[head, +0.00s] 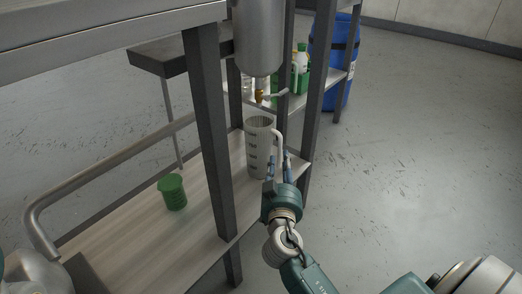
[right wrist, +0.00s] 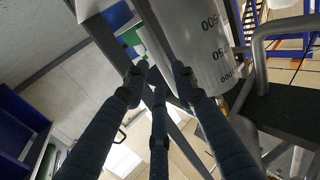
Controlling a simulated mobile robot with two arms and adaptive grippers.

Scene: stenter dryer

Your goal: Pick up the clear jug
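The clear jug (head: 258,150) is a tall, greyish see-through vessel with dark printed marks and a pale handle on its right side. It stands upright on the wooden lower shelf, below the metal cylinder's tap. My right gripper (head: 279,165) is at the jug's handle side, with its fingers apart. In the right wrist view the jug (right wrist: 203,45) is large and close beyond the spread fingers (right wrist: 158,82). I cannot tell whether any finger touches the jug or handle. My left gripper is not in view.
A metal cylinder (head: 258,40) with a brass tap (head: 260,97) hangs above the jug. Dark frame posts (head: 212,130) stand on both sides. A green container (head: 172,192) is on the shelf (head: 130,243). A blue drum (head: 345,60) stands behind. Floor at right is clear.

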